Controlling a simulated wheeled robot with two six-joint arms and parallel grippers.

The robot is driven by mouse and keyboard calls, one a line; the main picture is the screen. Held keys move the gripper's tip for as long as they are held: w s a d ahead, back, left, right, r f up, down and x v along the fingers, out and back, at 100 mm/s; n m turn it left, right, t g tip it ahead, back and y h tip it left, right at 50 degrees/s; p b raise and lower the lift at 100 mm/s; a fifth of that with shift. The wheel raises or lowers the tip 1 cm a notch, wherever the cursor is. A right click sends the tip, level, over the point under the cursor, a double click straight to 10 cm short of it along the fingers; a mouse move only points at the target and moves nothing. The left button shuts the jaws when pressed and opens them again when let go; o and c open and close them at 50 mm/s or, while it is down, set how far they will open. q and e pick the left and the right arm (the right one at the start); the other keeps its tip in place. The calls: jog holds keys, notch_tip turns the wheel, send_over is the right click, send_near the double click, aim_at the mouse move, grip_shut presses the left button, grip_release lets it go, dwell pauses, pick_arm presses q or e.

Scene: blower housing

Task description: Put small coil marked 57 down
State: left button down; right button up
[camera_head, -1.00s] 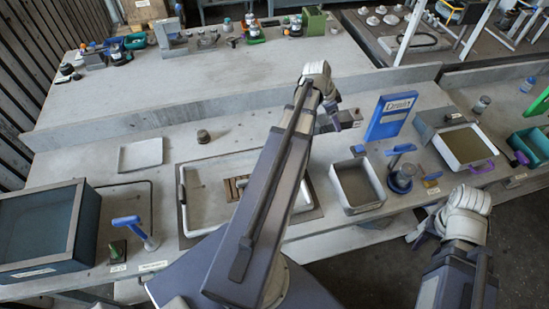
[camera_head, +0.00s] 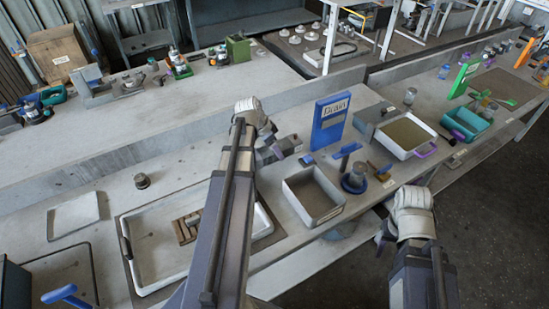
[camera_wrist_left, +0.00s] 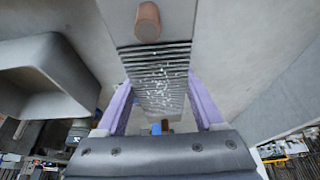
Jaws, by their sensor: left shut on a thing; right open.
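The small coil (camera_head: 287,146) is a grey block held just past my left wrist, over the bench in front of the blue upright board. In the left wrist view it shows as a ribbed, speckled grey body (camera_wrist_left: 158,75) with a copper-coloured round end (camera_wrist_left: 148,22). My left gripper (camera_wrist_left: 162,108) is shut on it with its purple fingers on either side. No number can be read on it. My right gripper (camera_head: 384,238) is open and empty, low at the front of the bench, apart from the coil.
The blue board (camera_head: 330,120) stands behind a grey open bin (camera_head: 316,207). A blue-handled tool (camera_head: 346,152) and a jar stand beside the bin. A tray with a purple handle (camera_head: 408,137) lies right. A white-rimmed sink-like tray (camera_head: 125,237) and a flat white plate (camera_head: 73,215) lie left.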

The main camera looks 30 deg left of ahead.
aim_at(275, 155)
pick_arm(q)
jog(key=shift+f+b, duration=1.25)
jog(key=shift+f, duration=0.3)
jog(key=shift+f, duration=0.2)
grip_release()
jog(key=shift+r, duration=0.1)
jog(key=shift+s+a+r+p, duration=0.1)
jog(key=shift+s+r+p, duration=0.1)
jog(key=shift+r+p, duration=0.5)
jog(key=p+v, duration=0.9)
jog(key=v, duration=0.2)
jog(key=shift+f+p, duration=0.1)
jog(key=shift+p, duration=0.3)
jog(key=shift+f, duration=0.1)
